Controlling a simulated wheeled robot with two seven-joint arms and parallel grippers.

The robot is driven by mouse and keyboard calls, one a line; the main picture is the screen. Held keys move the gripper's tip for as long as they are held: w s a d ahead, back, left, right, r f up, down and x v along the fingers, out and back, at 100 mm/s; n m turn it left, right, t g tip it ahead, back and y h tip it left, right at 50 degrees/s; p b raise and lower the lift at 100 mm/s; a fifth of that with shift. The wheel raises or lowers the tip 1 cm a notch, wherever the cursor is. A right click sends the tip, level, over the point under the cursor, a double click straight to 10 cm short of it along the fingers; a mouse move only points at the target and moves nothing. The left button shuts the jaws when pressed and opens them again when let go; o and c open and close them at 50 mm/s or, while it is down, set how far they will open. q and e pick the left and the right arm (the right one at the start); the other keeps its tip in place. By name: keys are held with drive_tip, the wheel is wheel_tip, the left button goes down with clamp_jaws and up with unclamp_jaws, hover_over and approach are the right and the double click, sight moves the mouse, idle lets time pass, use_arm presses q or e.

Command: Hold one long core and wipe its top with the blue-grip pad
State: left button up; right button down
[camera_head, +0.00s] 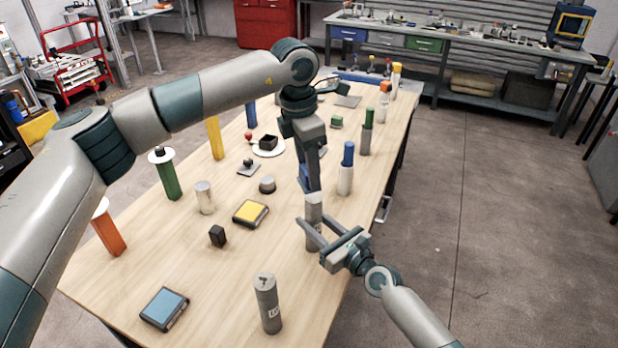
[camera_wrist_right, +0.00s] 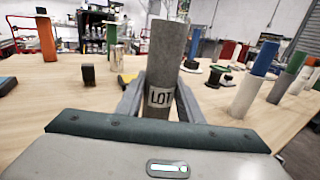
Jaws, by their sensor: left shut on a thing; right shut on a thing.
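A long grey core (camera_head: 313,236) stands upright at the table's right edge. My right gripper (camera_head: 322,236) is shut around it; its "LOT" label (camera_wrist_right: 160,97) shows between the fingers in the right wrist view. My left gripper (camera_head: 312,184) is shut on the blue-grip pad (camera_head: 304,171), pointing down over the core's top; the pad is mostly hidden by the fingers. A pale band shows at the core's upper end. I cannot tell whether pad and core touch. Another long grey core (camera_head: 269,305), marked 7, stands upright at the table's near end.
A blue-topped box (camera_head: 164,308), black block (camera_head: 217,236) and yellow-topped box (camera_head: 251,213) lie left of the cores. A white and blue cylinder (camera_head: 346,170) stands just behind my grippers. Orange (camera_head: 108,232) and green (camera_head: 167,177) posts line the left edge.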

use_arm(q)
drive_tip(key=shift+r, duration=1.05)
use_arm(e)
drive_tip(key=c, duration=1.1)
unclamp_jaws()
drive_tip(key=shift+s+d, duration=0.15)
drive_tip(key=v, duration=1.1)
drive_tip(key=shift+s+d, duration=0.2)
drive_tip(key=shift+d, duration=0.05)
